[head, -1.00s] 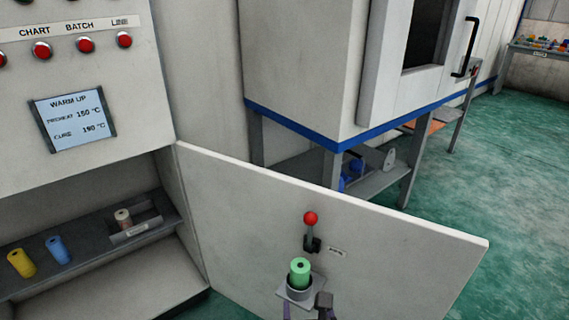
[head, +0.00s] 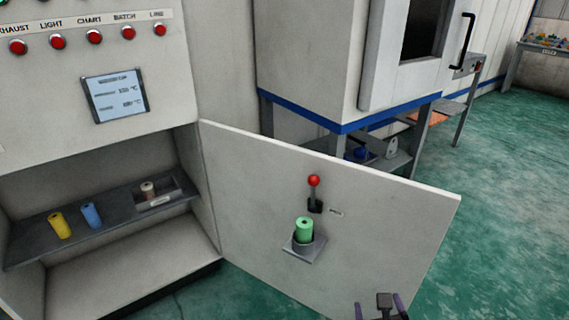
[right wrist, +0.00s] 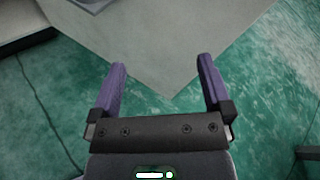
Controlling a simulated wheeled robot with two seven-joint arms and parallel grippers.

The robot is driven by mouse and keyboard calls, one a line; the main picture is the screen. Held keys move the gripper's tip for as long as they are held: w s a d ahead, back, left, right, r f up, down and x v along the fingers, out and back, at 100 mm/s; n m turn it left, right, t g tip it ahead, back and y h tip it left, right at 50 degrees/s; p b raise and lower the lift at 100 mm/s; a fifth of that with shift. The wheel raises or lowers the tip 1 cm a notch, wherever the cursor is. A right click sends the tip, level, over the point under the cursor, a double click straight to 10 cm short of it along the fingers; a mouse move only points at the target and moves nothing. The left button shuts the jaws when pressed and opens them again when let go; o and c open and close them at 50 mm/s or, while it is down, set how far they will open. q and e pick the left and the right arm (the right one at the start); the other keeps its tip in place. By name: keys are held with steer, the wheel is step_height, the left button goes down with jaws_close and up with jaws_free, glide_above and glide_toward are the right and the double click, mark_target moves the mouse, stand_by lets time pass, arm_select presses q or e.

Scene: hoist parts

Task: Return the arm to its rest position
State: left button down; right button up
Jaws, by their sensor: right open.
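My right gripper (head: 380,306) is at the bottom of the head view, in front of the open cabinet door's lower edge and apart from the holder. In the right wrist view (right wrist: 160,85) its two purple fingers are spread wide with nothing between them. A green roll (head: 305,229) stands upright in a grey cup holder (head: 303,250) fixed to the inside of the white door (head: 390,210). A lever with a red knob (head: 314,181) is on the door above the roll. My left gripper does not show.
A cabinet shelf (head: 120,222) holds a yellow roll (head: 59,225), a blue roll (head: 91,215) and a pale brownish roll (head: 148,190). A control panel with red buttons (head: 94,37) is above. A white machine on a blue-edged stand (head: 330,124) is behind. Green floor (head: 500,250) is clear at right.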

steer(key=s+d+f+m+g+h, duration=0.3)
steer(key=s+d+f+m+g, duration=0.4)
steer(key=s+d+f+m, duration=0.85)
steer(key=s+d+f+m+g, duration=0.1)
steer(key=s+d+m+g, duration=0.25)
steer(key=s+m, duration=0.4)
steer(key=s+d+f+m+g+h, duration=0.15)
steer(key=s+d+m, duration=0.35)
steer(key=s, duration=0.6)
steer(key=s+d+m+g, duration=0.4)
steer(key=s+d+m, duration=0.15)
steer(key=s, duration=0.45)
steer(key=s+a+f+m+y, duration=0.1)
steer(key=s+a+f+y, duration=0.2)
steer(key=a, duration=1)
steer(key=a+f+m+y, duration=0.2)
steer(key=a+f, duration=0.3)
steer(key=a, duration=0.8)
arm_select(q)
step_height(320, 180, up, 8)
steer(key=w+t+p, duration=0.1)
steer(key=p, duration=0.7)
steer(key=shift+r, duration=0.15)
arm_select(e)
step_height(320, 180, up, 8)
steer(key=w, duration=0.2)
steer(key=shift+a+r+t, duration=0.2)
steer(key=shift+a+t, duration=0.1)
steer(key=shift+t, duration=0.1)
